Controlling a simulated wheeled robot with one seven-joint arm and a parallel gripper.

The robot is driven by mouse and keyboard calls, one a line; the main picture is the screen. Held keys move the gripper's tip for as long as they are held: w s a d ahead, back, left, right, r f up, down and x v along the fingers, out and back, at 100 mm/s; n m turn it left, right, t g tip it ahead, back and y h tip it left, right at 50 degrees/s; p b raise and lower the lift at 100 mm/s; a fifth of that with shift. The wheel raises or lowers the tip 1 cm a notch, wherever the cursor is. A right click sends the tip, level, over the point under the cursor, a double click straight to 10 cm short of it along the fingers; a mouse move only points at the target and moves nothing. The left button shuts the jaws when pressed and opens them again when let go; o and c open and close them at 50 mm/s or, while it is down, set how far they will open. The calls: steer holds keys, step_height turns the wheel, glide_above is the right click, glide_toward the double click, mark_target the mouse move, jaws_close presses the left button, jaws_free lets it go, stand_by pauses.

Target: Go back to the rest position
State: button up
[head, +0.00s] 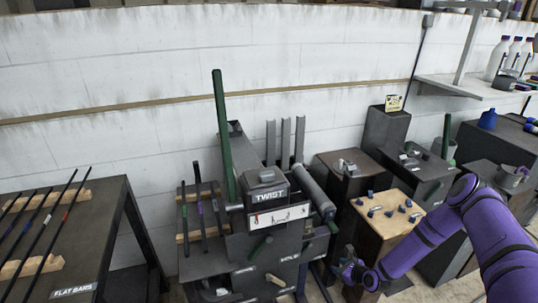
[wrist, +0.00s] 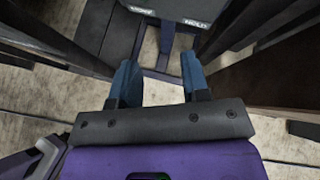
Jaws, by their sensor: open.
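My gripper (head: 350,268) is low at the bottom centre right of the head view, at the end of my purple arm. It is in front of the wooden-topped block and to the right of the TWIST machine (head: 268,196). In the wrist view its two blue fingers (wrist: 157,80) stand apart with nothing between them. Beyond the fingertips are a dark machine base and bare floor. I cannot tell the exact distance from the fingers to the machine.
A wooden-topped block (head: 385,218) with several small blue parts stands beside my arm. A dark table with flat bars (head: 125,210) is at the left. A wall shelf (head: 460,88) holds white bottles. Dark structures flank the fingers in the wrist view; bare floor (wrist: 60,95) shows at left.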

steer(key=w+d+r+n+g+h, duration=0.1)
steer(key=w+d+r+n, duration=0.15)
steer(key=r, duration=0.45)
steer(key=w+d+r+n+g+h, duration=0.15)
steer(key=r+n, duration=0.25)
steer(key=r, duration=0.4)
steer(key=w+d+r+n, duration=0.2)
steer(key=w+r+n, duration=0.1)
steer(key=r, duration=0.4)
steer(key=s+d+r+n+h, duration=0.1)
steer(key=s+r+n+h, duration=0.15)
steer(key=r, duration=0.95)
steer(key=s+r+n+h, duration=0.15)
steer(key=r+n, duration=0.25)
steer(key=r, duration=0.9)
steer(key=s+a+r+n+g+h, duration=0.15)
steer(key=s+r+n, duration=0.35)
steer(key=s+r, duration=1.2)
steer(key=s+a+r+n+y, duration=0.1)
steer(key=s+r+n, duration=0.2)
steer(key=s, duration=0.8)
steer(key=s+a+r+n, duration=0.2)
steer(key=s+r+n, duration=0.1)
steer(key=s, duration=0.7)
steer(key=shift+s+a+r+y, duration=0.3)
steer(key=shift+s+r+y, duration=0.1)
steer(key=shift+r, duration=0.25)
